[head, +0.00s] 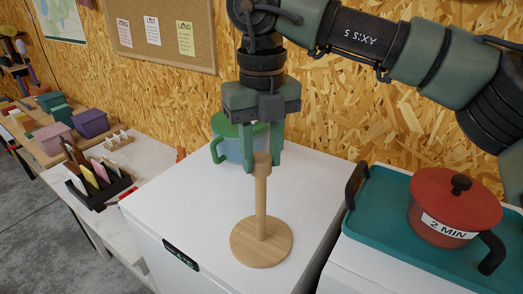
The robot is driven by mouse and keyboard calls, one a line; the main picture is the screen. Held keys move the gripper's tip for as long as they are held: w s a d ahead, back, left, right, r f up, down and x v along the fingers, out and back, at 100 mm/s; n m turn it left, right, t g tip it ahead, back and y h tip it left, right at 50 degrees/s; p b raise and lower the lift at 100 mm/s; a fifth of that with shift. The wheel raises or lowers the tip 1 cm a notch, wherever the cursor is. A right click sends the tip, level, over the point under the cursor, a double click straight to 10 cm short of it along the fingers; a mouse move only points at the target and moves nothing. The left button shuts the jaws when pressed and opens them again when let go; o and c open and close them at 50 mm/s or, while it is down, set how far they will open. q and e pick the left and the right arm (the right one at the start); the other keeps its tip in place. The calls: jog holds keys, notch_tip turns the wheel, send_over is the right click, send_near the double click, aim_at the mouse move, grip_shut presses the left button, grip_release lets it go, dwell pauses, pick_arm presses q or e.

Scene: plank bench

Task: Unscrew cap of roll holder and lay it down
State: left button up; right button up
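The wooden roll holder stands upright on a white top, with a round base (261,243) and a thin vertical post (261,200). Its cap (262,159) is the wider wooden piece at the top of the post. My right gripper (263,167) comes down from above, pointing downward, with one green finger on each side of the cap. No gap shows between the fingers and the cap, so it looks shut on it. The cap is in line with the post. My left gripper is not in view.
A green-rimmed pot (222,147) stands behind the holder, partly hidden by my gripper. At right, a red pot (452,200) marked "2 MIN" sits on a teal tray (385,215). A dark rack (98,187) is at left. The white top (190,215) is clear left of the base.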

grip_shut()
jog(key=shift+r+n+p, duration=0.15)
jog(key=shift+n+p, duration=0.2)
jog(key=shift+n, duration=1.05)
jog(key=shift+n+p, duration=0.4)
jog(key=shift+n, duration=0.2)
jog(key=shift+w+d+n, duration=0.1)
jog(key=shift+n, duration=0.8)
jog(key=shift+n+p, duration=0.4)
jog(key=shift+n, duration=1)
